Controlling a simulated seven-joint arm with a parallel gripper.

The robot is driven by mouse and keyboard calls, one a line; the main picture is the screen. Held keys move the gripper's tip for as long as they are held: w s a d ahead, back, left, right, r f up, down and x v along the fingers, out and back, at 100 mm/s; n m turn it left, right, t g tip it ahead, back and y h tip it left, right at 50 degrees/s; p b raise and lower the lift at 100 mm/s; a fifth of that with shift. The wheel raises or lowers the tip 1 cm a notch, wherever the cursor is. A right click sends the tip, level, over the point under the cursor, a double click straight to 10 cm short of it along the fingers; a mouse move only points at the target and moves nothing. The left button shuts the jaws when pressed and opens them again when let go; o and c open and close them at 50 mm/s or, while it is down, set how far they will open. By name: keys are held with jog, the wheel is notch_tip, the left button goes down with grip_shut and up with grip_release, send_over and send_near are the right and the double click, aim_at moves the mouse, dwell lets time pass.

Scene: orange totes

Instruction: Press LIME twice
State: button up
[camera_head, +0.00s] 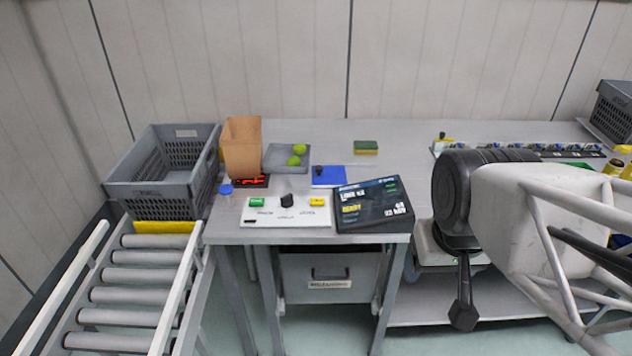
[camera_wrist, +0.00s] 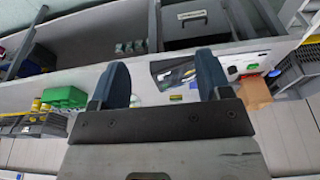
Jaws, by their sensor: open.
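A dark tilted screen (camera_head: 373,204) stands on the bench, with white, yellow and green text too small to read surely. To its left is a white button panel (camera_head: 285,218) with a green button (camera_head: 257,202), a black knob (camera_head: 288,200) and a yellow button (camera_head: 317,202). I cannot read a LIME label.
A brown box (camera_head: 242,147), a blue pad (camera_head: 328,177) and a sponge (camera_head: 366,147) surround the panel. A grey crate (camera_head: 165,172) stands at left by a roller conveyor (camera_head: 135,285). My arm covers the bench's right side. The bench middle behind the screen is mostly clear.

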grip_shut()
dwell(1.4)
